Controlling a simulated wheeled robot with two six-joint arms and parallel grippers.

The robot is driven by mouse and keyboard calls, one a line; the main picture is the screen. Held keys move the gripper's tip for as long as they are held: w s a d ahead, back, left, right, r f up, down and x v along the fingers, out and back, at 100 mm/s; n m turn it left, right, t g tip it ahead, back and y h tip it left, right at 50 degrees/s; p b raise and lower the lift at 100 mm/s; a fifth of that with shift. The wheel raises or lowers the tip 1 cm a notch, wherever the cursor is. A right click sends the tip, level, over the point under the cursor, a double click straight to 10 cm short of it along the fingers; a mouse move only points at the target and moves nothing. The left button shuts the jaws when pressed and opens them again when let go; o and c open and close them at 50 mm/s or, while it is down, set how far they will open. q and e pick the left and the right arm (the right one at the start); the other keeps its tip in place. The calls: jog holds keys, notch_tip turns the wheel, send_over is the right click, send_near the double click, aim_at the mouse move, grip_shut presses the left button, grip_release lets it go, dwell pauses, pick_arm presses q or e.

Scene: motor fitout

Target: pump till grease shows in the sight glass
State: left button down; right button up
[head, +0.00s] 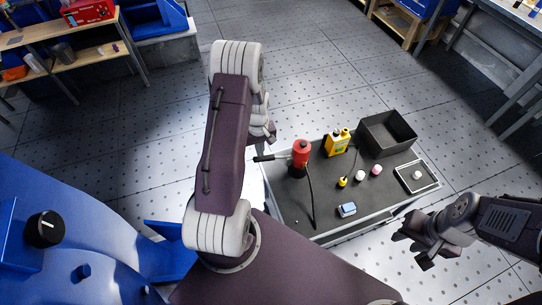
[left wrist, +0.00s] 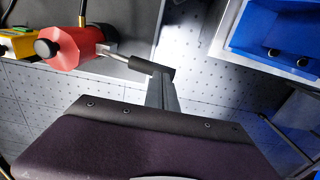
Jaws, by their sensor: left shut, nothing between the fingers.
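A red grease pump (head: 300,154) stands on the dark top of a cart (head: 285,195). Its lever has a black grip (head: 264,158) that sticks out to the left past the cart's edge. The pump (left wrist: 72,47) and grip (left wrist: 148,65) also show in the left wrist view. A black hose (head: 312,200) runs from the pump down across the cart top. My left gripper (head: 269,131) is shut and empty, partly hidden by its arm, apart from the lever in the air. My right gripper (head: 411,249) is open and empty beside the cart's right front. I cannot make out a sight glass.
A blue machine with a black knob (head: 43,229) stands at left. Floor behind the cart is clear.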

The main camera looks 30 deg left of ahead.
pick_arm(q)
jog(key=shift+f+b, duration=1.65)
jog(key=shift+f, duration=0.7)
notch_tip(320, 180, up, 10)
jog(key=p, duration=0.8)
jog(key=shift+p, duration=0.3)
jog(key=shift+f, duration=0.15)
